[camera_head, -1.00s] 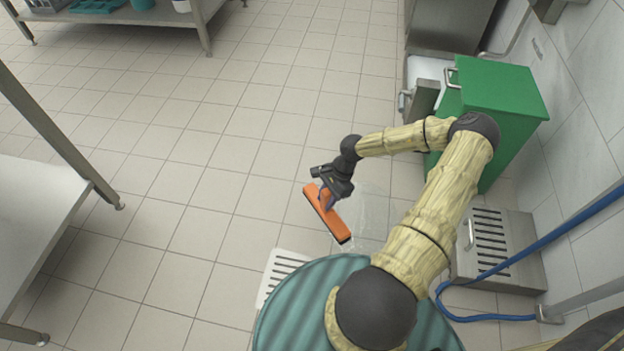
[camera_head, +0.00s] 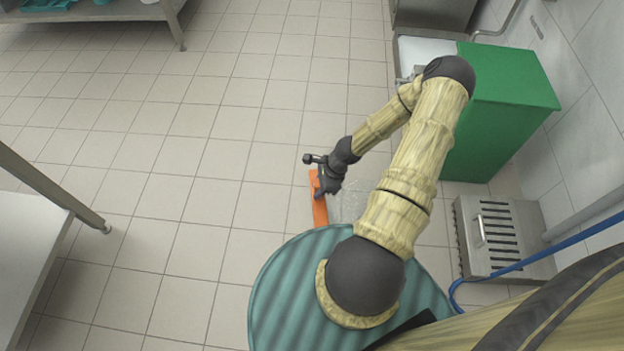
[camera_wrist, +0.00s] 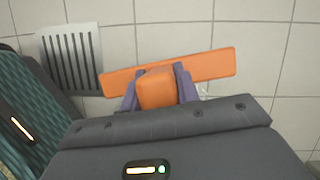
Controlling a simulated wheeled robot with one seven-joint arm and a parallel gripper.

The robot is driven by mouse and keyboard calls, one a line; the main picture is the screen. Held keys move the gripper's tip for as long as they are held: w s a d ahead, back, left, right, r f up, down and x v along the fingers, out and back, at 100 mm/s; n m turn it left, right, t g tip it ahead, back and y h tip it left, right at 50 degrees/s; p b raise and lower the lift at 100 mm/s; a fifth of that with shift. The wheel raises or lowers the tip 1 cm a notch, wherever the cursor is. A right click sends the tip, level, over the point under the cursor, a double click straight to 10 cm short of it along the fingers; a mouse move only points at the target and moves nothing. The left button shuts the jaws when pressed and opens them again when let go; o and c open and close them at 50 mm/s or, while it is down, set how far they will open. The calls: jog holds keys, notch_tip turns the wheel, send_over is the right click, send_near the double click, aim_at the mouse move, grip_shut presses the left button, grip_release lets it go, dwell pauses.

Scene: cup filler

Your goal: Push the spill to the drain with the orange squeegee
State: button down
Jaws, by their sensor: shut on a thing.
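The orange squeegee (camera_head: 319,212) is low over the floor in the head view, partly covered by my gripper. My gripper (camera_head: 323,186) is shut on its orange grip block. The wrist view shows the squeegee's long orange head (camera_wrist: 213,66) reaching out on both sides of my gripper (camera_wrist: 158,88). The spill (camera_head: 352,192) is a faint clear wet patch on the tiles, right of the squeegee and partly behind my arm. The white slotted drain (camera_wrist: 70,58) lies left of the squeegee in the wrist view. My base hides it in the head view.
A green box (camera_head: 505,105) stands by the right wall. A grey metal box with a slotted top (camera_head: 487,237) is below it, with a blue hose (camera_head: 540,257) alongside. A steel table (camera_head: 35,235) is at the left. The middle tiles are clear.

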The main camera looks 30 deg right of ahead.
aim_at(323, 202)
jog(key=shift+w, duration=0.2)
jog(key=shift+s+a, duration=0.15)
jog(key=shift+s, duration=0.2)
jog(key=shift+f, duration=0.2)
notch_tip(323, 202, down, 8)
jog(key=b, duration=1)
jog(key=shift+w, duration=0.1)
jog(key=shift+f, duration=0.75)
jog(key=shift+r, duration=0.1)
jog(key=shift+s+d+r+p, duration=0.15)
jog(key=shift+s+d+p, duration=0.5)
jog(key=shift+p, duration=0.6)
jog(key=shift+s+d+p, duration=0.35)
jog(key=shift+d+p, duration=0.45)
jog(key=shift+p, duration=0.15)
